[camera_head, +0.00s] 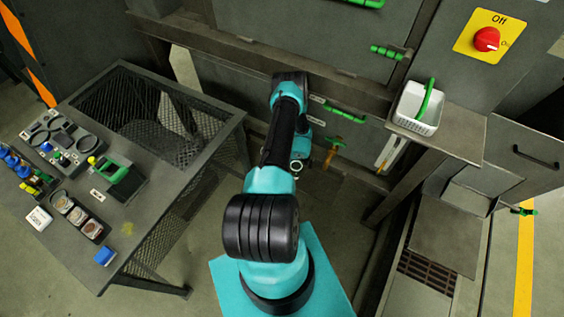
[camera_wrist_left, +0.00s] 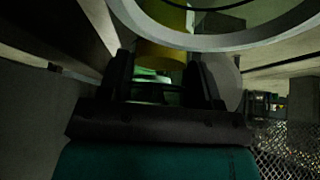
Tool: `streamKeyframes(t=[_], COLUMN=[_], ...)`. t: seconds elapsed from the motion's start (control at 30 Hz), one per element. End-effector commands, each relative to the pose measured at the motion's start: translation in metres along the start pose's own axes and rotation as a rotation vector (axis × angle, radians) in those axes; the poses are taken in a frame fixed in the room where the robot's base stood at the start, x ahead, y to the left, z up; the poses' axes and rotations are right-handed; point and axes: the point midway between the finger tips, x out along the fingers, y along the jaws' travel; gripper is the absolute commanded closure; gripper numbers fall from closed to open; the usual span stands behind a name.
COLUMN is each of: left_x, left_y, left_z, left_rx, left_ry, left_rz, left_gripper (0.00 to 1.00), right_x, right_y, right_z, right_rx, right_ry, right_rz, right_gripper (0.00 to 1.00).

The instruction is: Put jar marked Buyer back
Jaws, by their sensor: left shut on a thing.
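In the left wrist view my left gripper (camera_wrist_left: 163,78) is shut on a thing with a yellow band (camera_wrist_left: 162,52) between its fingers. A large pale ring (camera_wrist_left: 290,32) crosses the top of that view, close to the camera. I cannot tell whether the held thing is the jar marked Buyer; no label is readable. In the head view my arm reaches toward the machine front, and a small pale ring (camera_head: 297,166) shows beside it. Small jars (camera_head: 60,202) with brownish contents stand in a dark holder on the table (camera_head: 135,215) at left. My right gripper is not in view.
The table carries a green-handled tool (camera_head: 125,180), a blue block (camera_head: 105,256), a white card (camera_head: 38,218) and several small items. A white basket (camera_head: 418,108) stands on a ledge at right. The red switch (camera_head: 486,39) points to Off. Green handles project from the machine.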

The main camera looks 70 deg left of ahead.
Motion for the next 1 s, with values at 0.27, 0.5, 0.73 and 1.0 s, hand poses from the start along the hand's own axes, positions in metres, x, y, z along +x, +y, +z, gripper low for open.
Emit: streamKeyframes(t=[0.27,0.5,0.73,1.0], left_x=[0.028,0.029,0.031,0.031], left_y=[-0.002,-0.002,-0.002,-0.002], left_z=[0.019,0.019,0.021,0.021], left_rx=[0.000,0.001,0.001,0.001], left_ry=[0.000,-0.001,-0.001,-0.001], left_rz=[-0.001,-0.001,-0.002,-0.001], left_gripper=[0.70,0.70,0.38,0.16], right_x=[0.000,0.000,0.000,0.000], right_y=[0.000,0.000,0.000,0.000], right_z=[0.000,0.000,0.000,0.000], right_rx=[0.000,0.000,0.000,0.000], right_ry=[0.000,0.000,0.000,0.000], right_rz=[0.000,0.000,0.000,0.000], right_gripper=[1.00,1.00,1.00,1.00])
